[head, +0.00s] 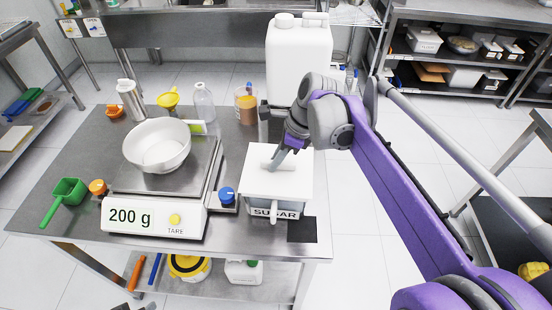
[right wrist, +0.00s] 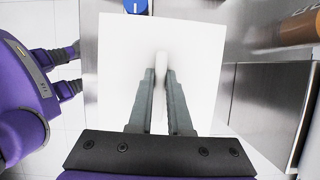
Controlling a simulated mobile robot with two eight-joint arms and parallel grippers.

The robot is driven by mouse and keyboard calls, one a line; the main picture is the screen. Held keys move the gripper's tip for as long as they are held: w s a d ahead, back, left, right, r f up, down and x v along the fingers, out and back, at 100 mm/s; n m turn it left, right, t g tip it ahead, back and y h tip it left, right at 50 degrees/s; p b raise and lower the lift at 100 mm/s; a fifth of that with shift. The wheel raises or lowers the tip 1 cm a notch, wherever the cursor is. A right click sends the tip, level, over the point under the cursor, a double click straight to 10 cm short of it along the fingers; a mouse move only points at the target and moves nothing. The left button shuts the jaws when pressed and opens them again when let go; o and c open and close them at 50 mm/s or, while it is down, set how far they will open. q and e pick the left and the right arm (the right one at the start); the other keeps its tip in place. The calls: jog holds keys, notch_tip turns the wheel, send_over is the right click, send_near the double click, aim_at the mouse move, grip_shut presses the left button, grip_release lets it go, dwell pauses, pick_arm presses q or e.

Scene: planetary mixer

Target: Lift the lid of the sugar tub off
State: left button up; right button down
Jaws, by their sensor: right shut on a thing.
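The sugar tub (head: 262,211), with a SUGAR label on its front, stands near the right front of the steel table. Its square white lid (head: 292,184) covers its top, and I cannot tell whether the two touch. A pale handle sticks out at the tub's front. My right gripper (head: 276,160) comes down from above and is shut on the lid's raised grip, which shows between the fingers in the right wrist view (right wrist: 161,70). My left gripper (right wrist: 70,70) shows at the left of that view, its dark fingers apart and empty, clear of the lid.
A scale (head: 153,217) reading 200 g, with a white bowl (head: 157,147), stands left of the tub. A blue-capped item (head: 227,195) sits between them. A large white canister (head: 298,60) stands behind. A dark square (head: 302,230) lies at the front edge.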

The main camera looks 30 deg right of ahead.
pick_arm(q)
jog(key=shift+r, duration=0.1)
pick_arm(e)
jog(key=shift+r, duration=0.15)
pick_arm(q)
jog(key=shift+w+r+p, duration=0.4)
jog(key=shift+r+p, duration=0.3)
jog(key=shift+r, duration=0.15)
pick_arm(e)
jog(key=shift+r, duration=1.1)
jog(key=shift+r, duration=0.5)
jog(key=shift+r+p, duration=1)
jog(key=shift+r, duration=0.5)
pick_arm(q)
jog(key=r, duration=0.1)
jog(key=w+r, duration=0.1)
jog(key=r, duration=0.1)
jog(key=shift+w+t, duration=0.2)
jog(key=shift+t, duration=0.1)
jog(key=shift+s, duration=0.2)
pick_arm(e)
jog(key=shift+s+f, duration=0.1)
